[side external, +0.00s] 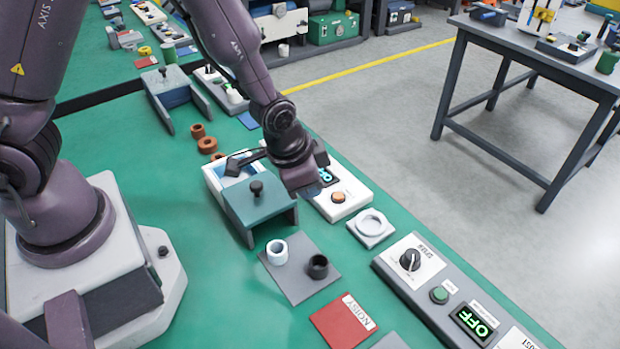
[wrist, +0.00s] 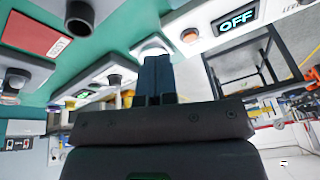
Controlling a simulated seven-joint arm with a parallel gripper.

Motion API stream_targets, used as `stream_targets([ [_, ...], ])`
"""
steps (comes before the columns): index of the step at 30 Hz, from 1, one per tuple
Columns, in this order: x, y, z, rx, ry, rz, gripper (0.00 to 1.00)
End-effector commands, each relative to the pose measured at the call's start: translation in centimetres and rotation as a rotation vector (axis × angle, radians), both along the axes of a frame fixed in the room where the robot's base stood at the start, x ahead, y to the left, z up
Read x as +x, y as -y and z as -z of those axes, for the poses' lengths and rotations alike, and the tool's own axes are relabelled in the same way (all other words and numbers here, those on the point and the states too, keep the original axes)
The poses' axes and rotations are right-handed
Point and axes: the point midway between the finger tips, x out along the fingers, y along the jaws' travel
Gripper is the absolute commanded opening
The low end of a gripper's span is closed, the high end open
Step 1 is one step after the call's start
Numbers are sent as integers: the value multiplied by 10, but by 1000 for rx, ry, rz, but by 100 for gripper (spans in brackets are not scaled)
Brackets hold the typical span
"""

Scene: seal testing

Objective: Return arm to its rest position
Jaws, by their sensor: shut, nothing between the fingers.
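My gripper (side external: 303,180) hangs at the end of my bent arm, above the bench in the side external view. Its hand is just right of a teal cover and beside a white box with a lit display. In the wrist view my gripper's dark fingers (wrist: 158,75) are together and hold nothing. The fingertips are hard to make out in the side external view. My arm reaches from its base on the left over the green bench.
Below my gripper are the teal cover (side external: 265,207) with a black knob, a white tray (side external: 212,183), and the white box (side external: 348,207). A grey mat (side external: 296,284) bears a white and a black ring. A red mat (side external: 335,325) and control panel (side external: 392,268) lie nearer.

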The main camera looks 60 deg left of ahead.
Motion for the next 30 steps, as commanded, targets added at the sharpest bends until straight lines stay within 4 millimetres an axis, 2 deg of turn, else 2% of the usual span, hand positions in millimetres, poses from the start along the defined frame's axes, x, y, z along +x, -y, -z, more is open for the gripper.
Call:
stream_targets([
  [1, -7, -1, -19, -27, -25, -28, 0],
  [9, -64, -21, -115, -108, -147, -182, 0],
  [15, -111, -46, -176, -112, -123, -282, 0],
  [21, -144, -67, -219, -112, 12, -342, 0],
  [25, -150, -73, -238, -124, 115, -362, 0],
  [30, -153, -77, -248, -132, 168, -380, 0],
])
